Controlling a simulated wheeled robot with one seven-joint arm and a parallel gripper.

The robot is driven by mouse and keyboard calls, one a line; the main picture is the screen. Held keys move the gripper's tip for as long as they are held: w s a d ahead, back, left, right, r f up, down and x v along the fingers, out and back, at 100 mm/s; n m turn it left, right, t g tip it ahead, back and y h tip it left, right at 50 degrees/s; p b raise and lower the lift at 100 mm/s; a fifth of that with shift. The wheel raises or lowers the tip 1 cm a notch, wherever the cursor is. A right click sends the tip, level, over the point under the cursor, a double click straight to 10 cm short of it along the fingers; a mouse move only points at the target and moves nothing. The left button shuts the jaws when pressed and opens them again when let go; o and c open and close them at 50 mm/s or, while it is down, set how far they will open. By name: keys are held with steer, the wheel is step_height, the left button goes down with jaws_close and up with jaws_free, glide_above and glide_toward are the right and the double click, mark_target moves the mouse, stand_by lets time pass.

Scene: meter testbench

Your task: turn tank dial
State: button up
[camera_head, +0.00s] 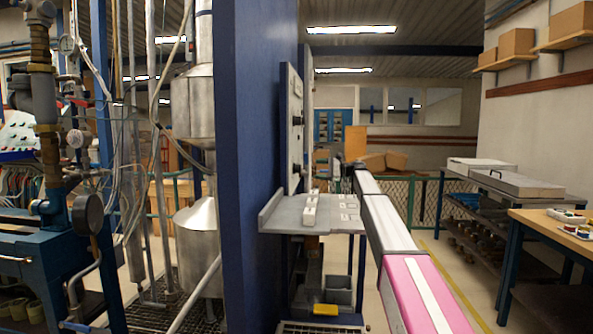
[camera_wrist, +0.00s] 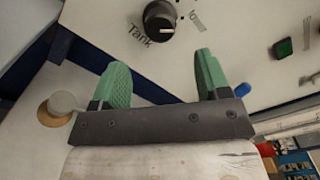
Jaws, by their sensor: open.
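The tank dial (camera_wrist: 160,19) is a black round knob with a white pointer mark on a white panel, at the top of the wrist view. The word "Tank" is printed beside it. My gripper (camera_wrist: 160,75) has two green fingers, spread apart and empty. The dial lies beyond the fingertips, roughly between them in the picture, and is not touched. In the head view the panel (camera_head: 294,130) is seen nearly edge-on with dark knobs sticking out, and I cannot tell which one is the tank dial. My gripper is too small to make out there.
A round beige knob (camera_wrist: 58,107) is at the left. A grey shelf (camera_head: 290,217) juts out below the panel. A dark blue wall (camera_head: 262,150) stands left of it.

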mark_target(300, 169)
steer(key=a, duration=0.9)
steer(key=shift+w+a, duration=0.15)
steer(key=shift+a, duration=0.1)
steer(key=c, duration=0.9)
